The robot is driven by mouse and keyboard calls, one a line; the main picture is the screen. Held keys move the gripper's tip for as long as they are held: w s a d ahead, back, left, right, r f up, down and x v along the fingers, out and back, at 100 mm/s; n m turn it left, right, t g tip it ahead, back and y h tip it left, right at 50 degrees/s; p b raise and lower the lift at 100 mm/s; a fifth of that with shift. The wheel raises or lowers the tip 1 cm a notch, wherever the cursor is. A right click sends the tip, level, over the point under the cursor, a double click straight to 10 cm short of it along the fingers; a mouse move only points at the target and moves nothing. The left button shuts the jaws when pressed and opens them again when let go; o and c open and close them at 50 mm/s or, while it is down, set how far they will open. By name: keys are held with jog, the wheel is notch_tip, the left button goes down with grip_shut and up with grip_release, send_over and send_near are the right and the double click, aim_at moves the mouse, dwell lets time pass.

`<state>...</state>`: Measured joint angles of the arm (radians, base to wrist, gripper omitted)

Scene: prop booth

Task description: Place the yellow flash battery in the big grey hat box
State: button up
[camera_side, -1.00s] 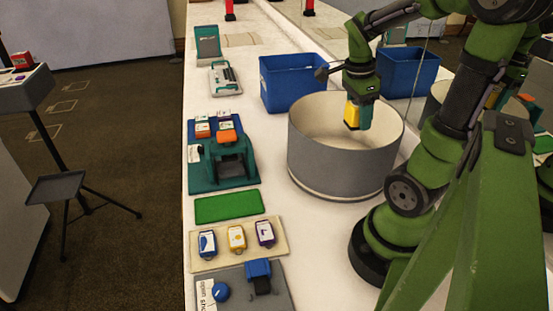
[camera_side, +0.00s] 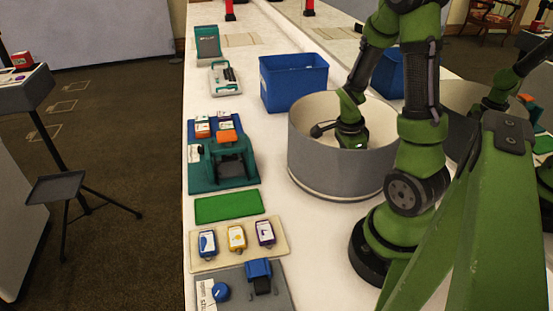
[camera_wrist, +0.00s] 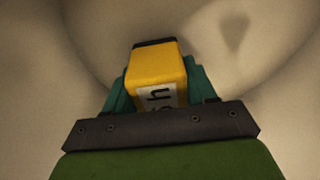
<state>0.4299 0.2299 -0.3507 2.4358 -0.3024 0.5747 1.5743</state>
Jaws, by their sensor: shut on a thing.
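The big grey hat box (camera_side: 335,176) is a round, open tub with a pale inside, standing on the white counter. My wrist reaches down into it. In the side view the box's front wall hides my fingers and what they hold. In the wrist view my gripper (camera_wrist: 155,82) is shut on the yellow flash battery (camera_wrist: 157,68), with a teal finger on each side. The battery has a black end and a white label with dark marks. The pale inside of the box surrounds it. I cannot tell whether the battery touches the box floor.
A blue bin (camera_side: 294,84) stands just behind the box. To the left are a teal dock (camera_side: 222,163) with batteries, a green mat (camera_side: 227,207) and a beige tray (camera_side: 236,258) with three batteries. A mirror runs along the right.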

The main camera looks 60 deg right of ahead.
jog(key=shift+f, duration=0.45)
jog(key=o, duration=1.3)
jog(key=shift+f, duration=0.15)
jog(key=r, duration=0.4)
jog(key=a+r, duration=0.1)
jog(key=r, duration=0.3)
jog(key=w+r, duration=0.1)
jog(key=r, duration=0.3)
jog(key=shift+w+a+r, duration=0.1)
jog(key=shift+a, duration=0.05)
jog(key=shift+w, duration=0.1)
